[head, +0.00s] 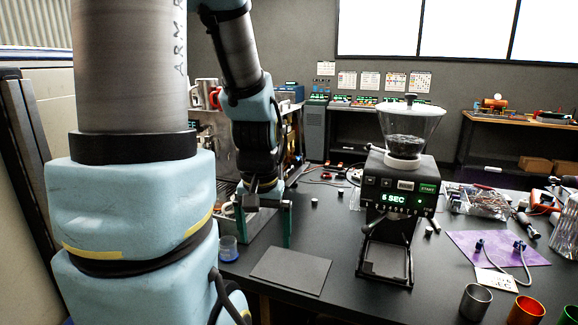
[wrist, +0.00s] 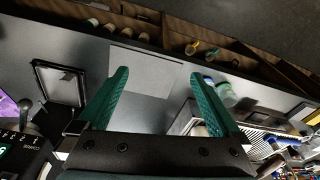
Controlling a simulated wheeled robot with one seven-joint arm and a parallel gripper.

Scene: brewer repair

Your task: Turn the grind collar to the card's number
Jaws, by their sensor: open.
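The grinder (head: 398,200) stands upright on the dark table, with a clear hopper (head: 409,125) on top and a lit display reading 6 SEC. The collar zone (head: 403,163) lies at the hopper's base; its setting is too small to read. A small white card (head: 496,280) lies at the table's right front; its print is not legible. My gripper (head: 264,225) is open and empty, pointing down left of the grinder, apart from it. In the wrist view its green fingers (wrist: 158,78) are spread, with part of the grinder's front panel (wrist: 14,146) at the lower left.
A grey mat (head: 290,270) lies bare in front of my gripper. A blue-bottomed cup (head: 228,248) is at its left. Metal cups (head: 475,301) stand at the front right, near a purple mat (head: 490,247) with cables. Tools and parts clutter the table right of the grinder.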

